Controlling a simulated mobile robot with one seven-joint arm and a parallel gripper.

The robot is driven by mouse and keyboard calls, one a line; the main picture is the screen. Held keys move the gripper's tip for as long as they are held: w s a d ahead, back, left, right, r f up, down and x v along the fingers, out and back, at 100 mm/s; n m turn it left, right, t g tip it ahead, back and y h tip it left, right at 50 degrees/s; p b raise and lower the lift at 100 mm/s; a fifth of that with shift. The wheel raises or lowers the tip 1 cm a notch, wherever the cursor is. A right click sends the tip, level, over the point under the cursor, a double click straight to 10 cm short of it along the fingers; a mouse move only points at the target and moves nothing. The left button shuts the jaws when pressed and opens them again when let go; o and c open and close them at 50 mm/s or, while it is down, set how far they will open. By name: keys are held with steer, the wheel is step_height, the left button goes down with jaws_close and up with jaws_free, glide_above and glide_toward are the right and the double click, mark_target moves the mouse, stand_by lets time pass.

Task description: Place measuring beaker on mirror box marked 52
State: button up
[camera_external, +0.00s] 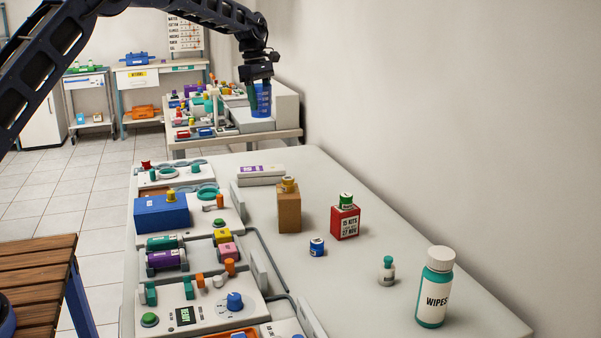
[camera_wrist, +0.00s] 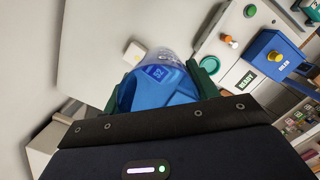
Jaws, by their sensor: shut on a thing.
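My gripper (camera_external: 259,84) is shut on the blue measuring beaker (camera_external: 261,100) and holds it in the air in the upper middle of the external view. In the wrist view the beaker (camera_wrist: 165,88) sits between the two dark green fingers of my gripper (camera_wrist: 160,88), with a small blue label that seems to read 52 showing at its rim. I cannot tell whether that label is on the beaker or behind it. No mirror box marked 52 is clearly readable. Flat white boxes with a purple label (camera_external: 262,172) lie on the near counter; their mark is too small to read.
The near counter (camera_external: 400,290) carries a brown box (camera_external: 288,210), a red kit box (camera_external: 345,221), a wipes bottle (camera_external: 436,288), a small blue jar (camera_external: 317,246) and a small bottle (camera_external: 387,270). Device panels line its left side. A cluttered table (camera_external: 290,134) stands behind. A wall bounds the right.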

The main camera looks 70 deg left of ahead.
glide_above(245, 171)
steer(key=shift+n, duration=0.4)
steer(key=f, duration=1.9)
steer(key=shift+s+a+f, duration=0.2)
steer(key=shift+s+a, duration=0.1)
steer(key=shift+a, duration=0.05)
steer(key=shift+f, duration=0.1)
steer(key=o, duration=0.9)
steer(key=shift+o, duration=0.2)
step_height(245, 171, up, 12)
steer(key=s+a, duration=0.1)
steer(key=shift+s, duration=0.15)
